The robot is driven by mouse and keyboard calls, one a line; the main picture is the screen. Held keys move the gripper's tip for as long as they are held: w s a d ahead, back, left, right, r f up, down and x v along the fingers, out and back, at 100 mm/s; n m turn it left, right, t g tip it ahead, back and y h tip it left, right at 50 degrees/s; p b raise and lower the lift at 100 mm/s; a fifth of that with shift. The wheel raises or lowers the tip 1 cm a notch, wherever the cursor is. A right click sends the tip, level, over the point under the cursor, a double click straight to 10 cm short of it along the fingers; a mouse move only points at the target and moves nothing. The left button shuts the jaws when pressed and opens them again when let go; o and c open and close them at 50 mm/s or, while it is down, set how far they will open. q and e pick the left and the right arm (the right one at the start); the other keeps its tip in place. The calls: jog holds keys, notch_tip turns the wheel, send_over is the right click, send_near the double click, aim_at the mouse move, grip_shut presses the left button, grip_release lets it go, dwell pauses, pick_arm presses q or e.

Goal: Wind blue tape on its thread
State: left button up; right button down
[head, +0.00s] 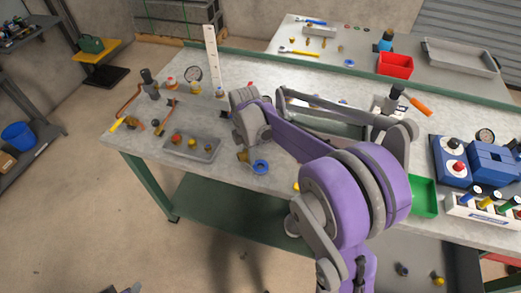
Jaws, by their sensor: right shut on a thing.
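My right gripper (243,148) is over the front left part of the workbench, at the end of my purple and grey arm. It is shut on a small brass-coloured fitting (242,157), which shows only partly below the jaws. The fitting's thread is too small to make out. A blue tape roll (260,167) lies on the bench top just right of the fitting, near the front edge. I cannot tell whether any tape is on the fitting. My left gripper does not show.
A grey tray (192,147) with several small fittings lies left of the gripper. A white upright ruler (213,60) stands behind it. A green bin (424,196) and blue units (490,160) are at the right. My arm hides the bench middle.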

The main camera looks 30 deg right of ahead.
jog(key=shift+s+a+r, duration=0.55)
jog(key=shift+s+a, duration=0.25)
jog(key=shift+a, duration=0.1)
notch_tip(320, 180, up, 3)
jog(key=shift+p, duration=1.05)
jog(key=shift+w+d+r+p, duration=0.1)
jog(key=shift+r+p, duration=0.1)
jog(key=shift+r, duration=0.15)
jog(key=shift+w+r+p, duration=0.1)
jog(key=shift+r+p, duration=0.05)
jog(key=shift+r, duration=0.2)
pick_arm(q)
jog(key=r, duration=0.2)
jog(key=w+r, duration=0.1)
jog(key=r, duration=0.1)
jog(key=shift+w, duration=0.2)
pick_arm(e)
jog(key=shift+s+r, duration=0.2)
jog(key=shift+r, duration=0.1)
